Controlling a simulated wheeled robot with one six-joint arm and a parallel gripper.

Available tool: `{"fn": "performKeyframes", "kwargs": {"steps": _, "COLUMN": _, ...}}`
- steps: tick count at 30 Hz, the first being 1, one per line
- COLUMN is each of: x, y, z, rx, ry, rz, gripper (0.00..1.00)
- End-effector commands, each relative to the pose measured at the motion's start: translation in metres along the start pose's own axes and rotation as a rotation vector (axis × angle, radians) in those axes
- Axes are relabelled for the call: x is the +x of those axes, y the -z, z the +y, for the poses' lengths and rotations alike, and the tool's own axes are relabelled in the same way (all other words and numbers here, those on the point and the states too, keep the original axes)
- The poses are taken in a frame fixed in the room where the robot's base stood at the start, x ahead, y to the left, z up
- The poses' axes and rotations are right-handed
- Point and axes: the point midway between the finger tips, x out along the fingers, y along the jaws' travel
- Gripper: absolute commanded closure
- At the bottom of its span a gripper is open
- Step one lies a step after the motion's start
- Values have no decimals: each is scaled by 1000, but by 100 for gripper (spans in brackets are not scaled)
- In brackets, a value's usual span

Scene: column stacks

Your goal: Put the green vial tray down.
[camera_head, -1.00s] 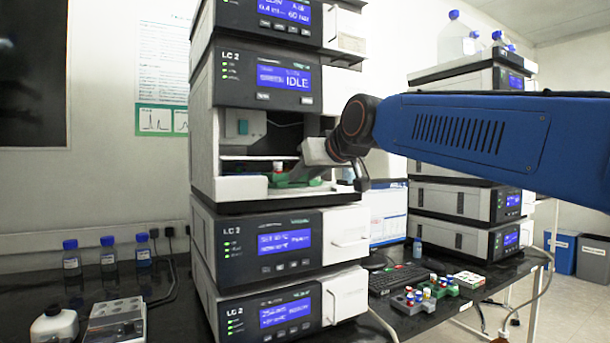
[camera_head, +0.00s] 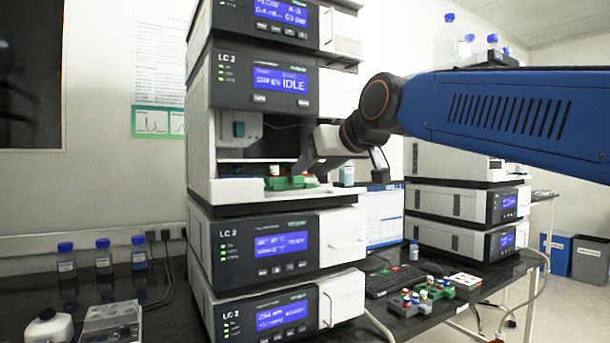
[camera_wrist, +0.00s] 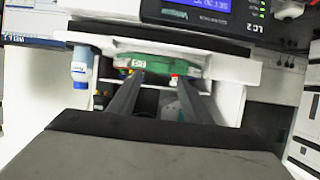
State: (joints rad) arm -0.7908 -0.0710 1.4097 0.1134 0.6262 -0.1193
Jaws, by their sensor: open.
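The green vial tray (camera_head: 283,184) sits on the white shelf in the open bay of the middle LC 2 unit, with a few vials on it. In the wrist view the tray (camera_wrist: 160,61) lies just beyond my fingertips, with a white label on its near side. My gripper (camera_head: 301,168) is at the bay opening, at the tray's right side. In the wrist view my gripper (camera_wrist: 161,80) shows two separated fingers with nothing clearly between them. Whether the fingertips still touch the tray cannot be told.
The bay's shelf front (camera_head: 245,192) is a low white ledge. A small bottle (camera_head: 347,174) is close to the right of the bay; it also shows in the wrist view (camera_wrist: 81,66). Other racks (camera_head: 420,300) with vials stand on the black bench at lower right.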

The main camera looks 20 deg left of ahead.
Motion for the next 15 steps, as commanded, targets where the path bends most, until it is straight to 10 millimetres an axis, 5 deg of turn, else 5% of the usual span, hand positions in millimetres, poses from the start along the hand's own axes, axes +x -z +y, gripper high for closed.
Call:
{"fn": "performKeyframes", "kwargs": {"steps": 6, "x": -38, "y": 0, "z": 0, "rx": 0, "ry": -1, "rz": 1, "gripper": 55}}
{"fn": "performKeyframes", "kwargs": {"steps": 15, "x": -58, "y": 0, "z": 0, "rx": 0, "ry": 0, "rz": -1, "gripper": 55}}
